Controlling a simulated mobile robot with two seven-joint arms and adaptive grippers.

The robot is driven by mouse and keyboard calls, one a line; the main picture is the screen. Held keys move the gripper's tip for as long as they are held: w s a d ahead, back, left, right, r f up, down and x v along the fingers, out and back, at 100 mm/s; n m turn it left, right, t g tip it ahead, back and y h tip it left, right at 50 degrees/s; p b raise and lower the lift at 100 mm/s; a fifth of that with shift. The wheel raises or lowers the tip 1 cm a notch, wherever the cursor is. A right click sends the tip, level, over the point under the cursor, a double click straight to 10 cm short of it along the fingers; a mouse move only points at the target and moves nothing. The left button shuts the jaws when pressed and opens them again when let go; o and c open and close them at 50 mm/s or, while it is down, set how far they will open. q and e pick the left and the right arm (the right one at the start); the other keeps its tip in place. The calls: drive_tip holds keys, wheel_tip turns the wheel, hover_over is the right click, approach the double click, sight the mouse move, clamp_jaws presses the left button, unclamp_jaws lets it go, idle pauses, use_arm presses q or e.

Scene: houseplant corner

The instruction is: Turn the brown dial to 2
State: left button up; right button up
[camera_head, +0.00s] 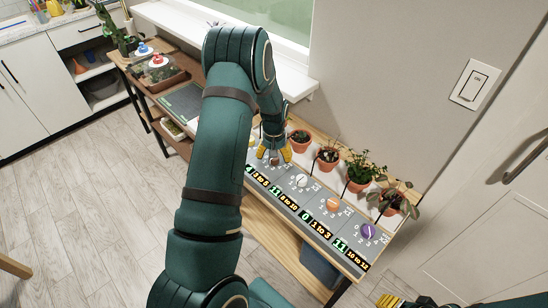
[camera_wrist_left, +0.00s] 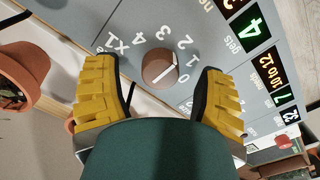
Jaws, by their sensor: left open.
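The brown dial (camera_wrist_left: 160,67) is a round knob with a white pointer line on the grey panel (camera_wrist_left: 225,75). Marks 0 to 4 and X1 ring it. The line points to the right, near the 1; its exact setting is hard to tell. My left gripper (camera_wrist_left: 158,100) is open, its yellow fingers on either side of the dial, with gaps showing. In the head view my left gripper (camera_head: 274,153) is over the panel, and the brown dial (camera_head: 274,161) is mostly hidden between its fingers.
White (camera_head: 300,180), orange (camera_head: 333,205) and purple (camera_head: 368,231) dials sit along the panel to the right, with lit number displays (camera_head: 306,217) in front. Potted plants (camera_head: 360,175) stand close behind. One terracotta pot (camera_wrist_left: 22,68) is near my left fingers.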

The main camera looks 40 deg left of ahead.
use_arm(q)
wheel_tip(320, 180, up, 11)
idle(0.3)
idle(0.5)
